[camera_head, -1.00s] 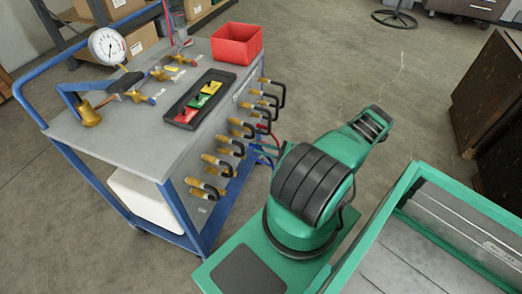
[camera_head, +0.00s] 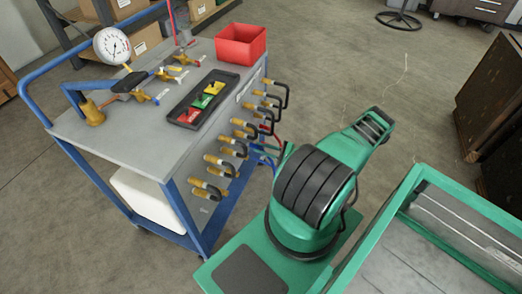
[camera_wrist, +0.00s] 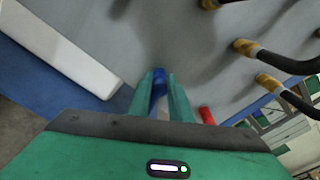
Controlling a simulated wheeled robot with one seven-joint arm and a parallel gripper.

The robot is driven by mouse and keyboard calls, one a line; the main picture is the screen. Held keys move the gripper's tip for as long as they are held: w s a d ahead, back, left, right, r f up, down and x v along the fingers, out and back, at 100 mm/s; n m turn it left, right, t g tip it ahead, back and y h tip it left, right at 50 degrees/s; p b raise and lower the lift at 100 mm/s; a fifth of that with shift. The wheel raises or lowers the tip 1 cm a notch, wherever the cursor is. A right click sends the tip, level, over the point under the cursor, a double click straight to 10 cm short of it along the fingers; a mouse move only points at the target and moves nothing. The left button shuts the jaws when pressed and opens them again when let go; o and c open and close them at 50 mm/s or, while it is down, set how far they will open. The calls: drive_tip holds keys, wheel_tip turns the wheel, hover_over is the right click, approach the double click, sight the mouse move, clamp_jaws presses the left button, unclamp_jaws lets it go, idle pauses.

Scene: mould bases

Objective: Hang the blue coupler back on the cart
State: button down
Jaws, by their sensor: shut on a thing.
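My gripper (camera_wrist: 160,95) shows in the wrist view, with its two green fingers shut on a blue coupler (camera_wrist: 158,80). Only a small blue part of it shows between the fingertips. Behind the fingertips is the grey side panel of the cart (camera_wrist: 185,50). I cannot tell whether the coupler touches the panel. In the head view the cart (camera_head: 130,135) stands at left with a grey top and blue frame. Several brass fittings with black hoses (camera_head: 240,134) stick out along its side. My gripper is hidden behind my arm there.
A red piece (camera_wrist: 207,115) is close right of my fingers in the wrist view. A black tray (camera_head: 202,98) with coloured pieces, a red bin (camera_head: 241,43) and a gauge (camera_head: 111,45) are on the cart top. A white box (camera_head: 145,203) sits on its lower shelf.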

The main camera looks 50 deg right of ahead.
drive_tip(key=shift+w+a, duration=0.2)
drive_tip(key=shift+w, duration=0.25)
idle(0.3)
drive_tip(key=c, duration=1.2)
unclamp_jaws()
drive_tip(key=shift+o, duration=0.2)
drive_tip(key=v, duration=0.7)
idle(0.3)
